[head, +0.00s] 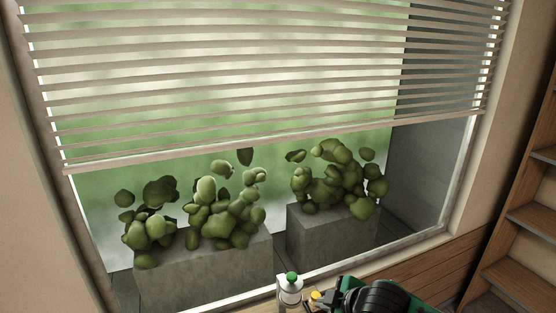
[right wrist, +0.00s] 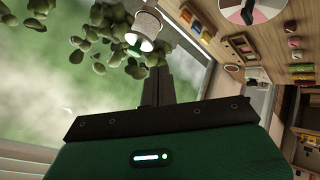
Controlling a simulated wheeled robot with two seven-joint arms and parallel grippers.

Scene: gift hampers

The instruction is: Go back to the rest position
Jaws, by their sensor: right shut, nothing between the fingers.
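My right gripper (head: 345,296) shows at the bottom edge of the head view, as dark and green parts cut off by the frame. In the right wrist view its dark fingers (right wrist: 157,86) are together, with nothing between them. A white bottle with a green cap (head: 290,289) stands just left of it in the head view. What looks like the same bottle appears upside down beyond the fingertips in the right wrist view (right wrist: 147,27), apart from them. My left gripper is not in view.
A window with a blind (head: 250,70) and leafy plants in grey planters (head: 205,275) fills the head view. Wooden shelves (head: 530,220) stand at the right. A yellow-capped item (head: 315,297) is beside the bottle. The wrist view shows a wooden surface with a round disc (right wrist: 250,10) and several small colourful items (right wrist: 300,69).

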